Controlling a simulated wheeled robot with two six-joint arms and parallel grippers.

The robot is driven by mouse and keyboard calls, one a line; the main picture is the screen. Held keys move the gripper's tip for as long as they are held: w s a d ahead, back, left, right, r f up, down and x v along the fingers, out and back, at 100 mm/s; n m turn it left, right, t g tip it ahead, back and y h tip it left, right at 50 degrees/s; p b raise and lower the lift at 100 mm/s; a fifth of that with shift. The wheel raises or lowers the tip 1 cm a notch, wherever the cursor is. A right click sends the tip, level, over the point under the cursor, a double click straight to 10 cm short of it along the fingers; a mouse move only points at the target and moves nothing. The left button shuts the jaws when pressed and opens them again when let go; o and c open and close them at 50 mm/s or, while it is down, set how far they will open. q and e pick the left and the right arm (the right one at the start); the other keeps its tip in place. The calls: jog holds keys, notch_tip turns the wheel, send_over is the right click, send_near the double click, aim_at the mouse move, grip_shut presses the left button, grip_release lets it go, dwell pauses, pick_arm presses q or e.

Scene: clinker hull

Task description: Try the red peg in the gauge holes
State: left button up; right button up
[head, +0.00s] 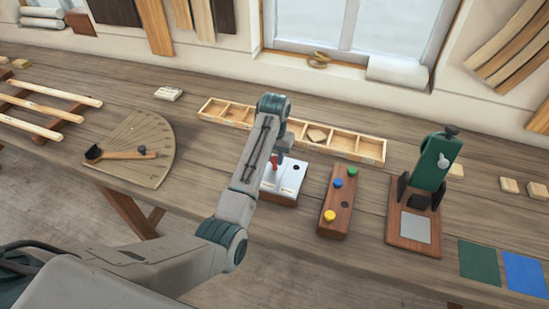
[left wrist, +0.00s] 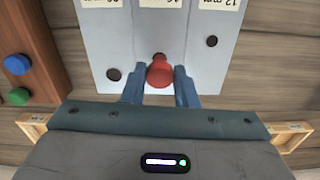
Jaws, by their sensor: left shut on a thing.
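The red peg (left wrist: 159,73) is between the blue fingers of my left gripper (left wrist: 160,88), which is shut on it. In the head view, the peg (head: 274,161) shows below the gripper (head: 277,152), at the gauge block (head: 288,185). The gauge's pale top plate (left wrist: 135,45) has a smaller hole (left wrist: 211,41) on the right and a larger one (left wrist: 113,74) on the left in the wrist view. The peg is at the middle row, where it hides the hole; I cannot tell whether its tip is inside. My right gripper is out of view.
A wooden rack (head: 335,213) with blue, green and yellow pegs stands right of the gauge. A long divided tray (head: 360,146) lies behind. A green press-like device (head: 432,165) is further right. A fan-shaped board (head: 135,160) lies left. Bench shows between them.

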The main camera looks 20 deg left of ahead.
pick_arm(q)
jog(key=shift+r, duration=2.05)
